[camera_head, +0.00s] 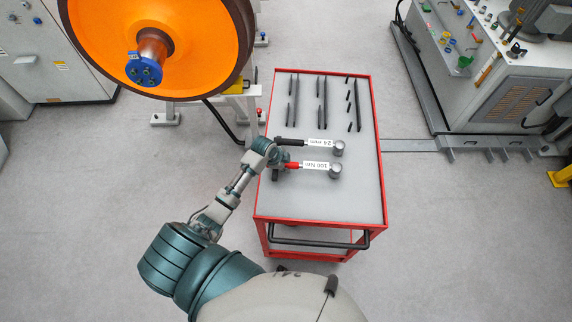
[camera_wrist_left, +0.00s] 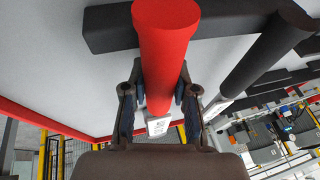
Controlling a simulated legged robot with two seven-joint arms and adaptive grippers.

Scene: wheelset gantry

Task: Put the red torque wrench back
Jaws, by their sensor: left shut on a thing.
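The red torque wrench (camera_head: 312,166) has a red handle and a white label reading 100 Nm. It lies over the trolley top, its round head to the right. My left gripper (camera_head: 279,164) is at its handle end. In the left wrist view the red handle (camera_wrist_left: 165,50) runs between the two fingers of the left gripper (camera_wrist_left: 160,105), which is shut on it. A black-handled wrench (camera_head: 312,142) with a white label lies just behind it, parallel. I cannot tell whether the red wrench touches its support. My right gripper is not in view.
The grey-topped red trolley (camera_head: 340,205) has several dark upright holders at its back and free room at its front. An orange wheel (camera_head: 195,40) with a blue hub stands at the upper left. A machine bench (camera_head: 500,80) stands at the right.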

